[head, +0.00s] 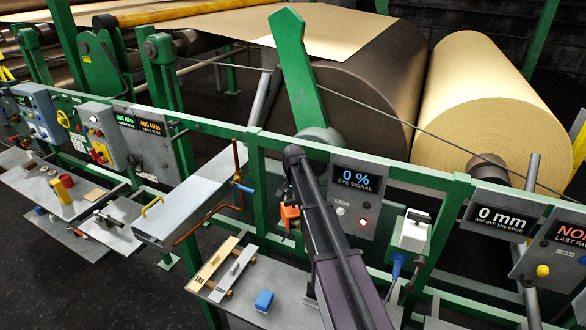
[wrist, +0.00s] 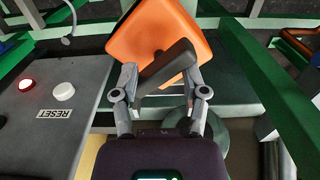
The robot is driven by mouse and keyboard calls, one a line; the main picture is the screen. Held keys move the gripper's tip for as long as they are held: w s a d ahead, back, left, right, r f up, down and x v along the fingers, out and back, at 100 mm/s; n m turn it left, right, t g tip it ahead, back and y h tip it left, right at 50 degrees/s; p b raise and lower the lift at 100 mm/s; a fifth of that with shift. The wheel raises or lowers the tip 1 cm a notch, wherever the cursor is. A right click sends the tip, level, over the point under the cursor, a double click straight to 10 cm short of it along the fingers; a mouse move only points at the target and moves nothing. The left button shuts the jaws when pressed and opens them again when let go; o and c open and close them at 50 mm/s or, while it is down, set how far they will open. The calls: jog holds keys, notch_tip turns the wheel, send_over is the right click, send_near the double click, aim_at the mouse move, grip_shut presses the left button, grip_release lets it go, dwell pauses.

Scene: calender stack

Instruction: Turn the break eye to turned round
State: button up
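The orange block, which looks like the break eye (head: 289,216), sits on the green frame just left of the eye signal panel. In the wrist view the orange block (wrist: 150,32) is tilted, with a dark angled bar (wrist: 168,64) across its near side. My gripper (wrist: 160,76) has its two fingers apart, one on each side of the dark bar. Whether the fingers touch it I cannot tell. In the head view my arm hides part of the area by the eye. The eye signal display (head: 356,180) reads 0 %.
A white reset button (wrist: 64,91) and a lit red lamp (wrist: 27,83) are on the panel left of my gripper. A green rail (wrist: 270,75) runs close on the right. Large paper rolls (head: 480,100) lie behind.

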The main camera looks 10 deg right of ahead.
jog(key=n, duration=0.8)
jog(key=shift+r+n, duration=0.15)
jog(key=shift+n, duration=0.25)
notch_tip(320, 180, up, 14)
jog(key=p, duration=1.3)
jog(key=shift+f+p, duration=0.25)
jog(key=shift+p, duration=0.15)
jog(key=shift+m, duration=0.3)
jog(key=m, duration=0.8)
